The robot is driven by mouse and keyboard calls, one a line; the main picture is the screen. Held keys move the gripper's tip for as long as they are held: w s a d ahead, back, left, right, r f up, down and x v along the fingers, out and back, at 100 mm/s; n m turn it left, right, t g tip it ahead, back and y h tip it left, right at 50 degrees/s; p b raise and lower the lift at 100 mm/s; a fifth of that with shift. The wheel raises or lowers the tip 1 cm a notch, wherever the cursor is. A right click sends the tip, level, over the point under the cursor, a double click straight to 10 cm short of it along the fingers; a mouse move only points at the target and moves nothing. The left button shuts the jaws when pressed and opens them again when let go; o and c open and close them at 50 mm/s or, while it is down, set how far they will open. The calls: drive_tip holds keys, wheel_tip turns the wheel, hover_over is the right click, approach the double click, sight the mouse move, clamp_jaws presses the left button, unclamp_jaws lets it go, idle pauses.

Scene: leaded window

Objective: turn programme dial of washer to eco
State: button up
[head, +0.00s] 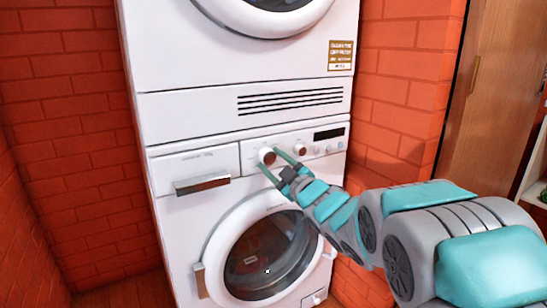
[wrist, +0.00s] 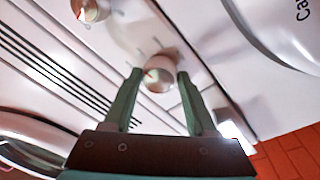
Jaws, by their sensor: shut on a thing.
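The white stacked washer (head: 170,215) has a control panel with two round knobs. My gripper (head: 268,159) is at the left knob, the programme dial (head: 267,155), with one green finger on each side. In the wrist view the dial (wrist: 158,74) has a pale rim and a brownish face with a light mark. It sits between the fingertips of my gripper (wrist: 157,76), which is shut on it. The small print around the dial is too blurred to read, so I cannot tell which programme the mark points to.
A second knob (head: 299,149) is just right of the dial, with a dark display (head: 328,134) beyond it. The detergent drawer (head: 198,172) is to the left and the round door (head: 262,255) below. Red brick walls (head: 70,130) stand close on both sides.

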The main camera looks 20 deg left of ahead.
drive_tip(key=shift+m, duration=0.7)
drive_tip(key=shift+f+m+p, duration=0.1)
drive_tip(key=shift+m+p, duration=0.2)
drive_tip(key=shift+p, duration=0.05)
drive_tip(key=o, duration=1.4)
drive_tip(key=shift+c, duration=0.2)
drive_tip(key=r+v, duration=0.1)
drive_tip(key=v, duration=0.6)
drive_tip(key=shift+s+d+f, duration=0.25)
drive_tip(key=shift+s+f, duration=0.05)
drive_tip(key=shift+f, duration=0.2)
